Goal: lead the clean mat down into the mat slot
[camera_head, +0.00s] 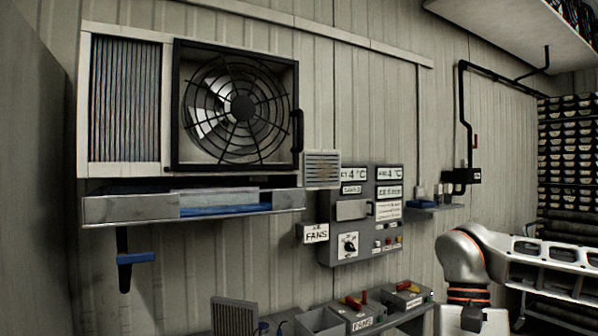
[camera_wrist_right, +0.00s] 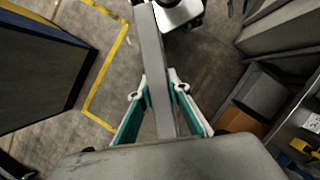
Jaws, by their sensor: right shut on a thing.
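My right gripper (camera_wrist_right: 160,108) shows in the right wrist view, its teal fingers closed on both sides of a long grey frame edge. This looks like the clean mat (camera_wrist_right: 152,50), seen edge-on; its face is hidden. In the head view a wall-mounted cooling unit has bare upright fins (camera_head: 124,100) on the left and a black-framed fan (camera_head: 238,107) on the right. I cannot make out the mat slot for certain. A grey-framed dark ribbed panel (camera_head: 234,316) stands low on the bench; its lower part is cut off. My left gripper is out of view.
A metal tray (camera_head: 125,209) hangs under the cooling unit, with a blue-handled valve (camera_head: 136,258) below. A control box (camera_head: 362,215) is on the wall. A dark blue-edged panel (camera_wrist_right: 40,65) stands left in the wrist view.

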